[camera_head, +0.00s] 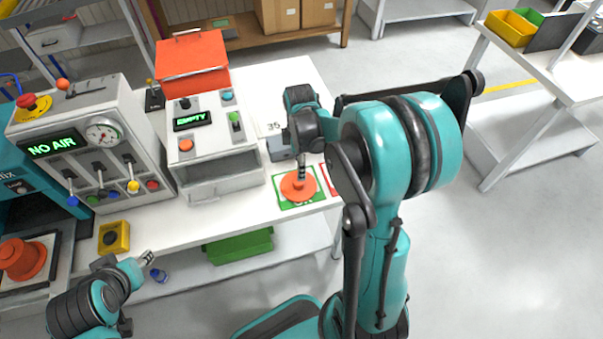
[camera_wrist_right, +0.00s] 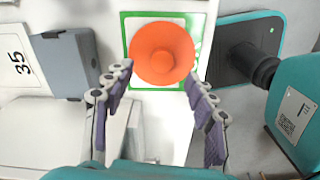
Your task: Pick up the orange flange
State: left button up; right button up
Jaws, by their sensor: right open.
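The orange flange (camera_head: 298,186) is a round disc with a raised hub. It lies on a green-bordered white card (camera_head: 284,201) near the front edge of the white table. My right gripper (camera_head: 301,178) points down over it. In the right wrist view the flange (camera_wrist_right: 162,50) sits just ahead of my right gripper (camera_wrist_right: 157,76). The fingers are spread and empty, their tips near the disc's lower edge; I cannot tell their exact height above it. My left gripper (camera_head: 146,258) is low at the left, in front of the table, away from the flange.
A grey box with an EMPTY display (camera_head: 209,149) and a NO AIR panel (camera_head: 92,144) stand left on the table. A green bin (camera_head: 238,246) is below.

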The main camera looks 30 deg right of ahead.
aim_at(298, 184)
jog(key=f, duration=0.1)
jog(key=f+b, duration=0.1)
jog(key=shift+a+f, duration=0.3)
jog(key=shift+f, duration=0.1)
notch_tip(298, 184, down, 5)
jog(key=shift+a+r+b, duration=0.15)
jog(key=shift+r+b, duration=0.05)
jog(key=shift+b, duration=1)
jog(key=shift+s+r, duration=0.1)
jog(key=shift+c, duration=0.9)
jog(key=c, duration=1.1)
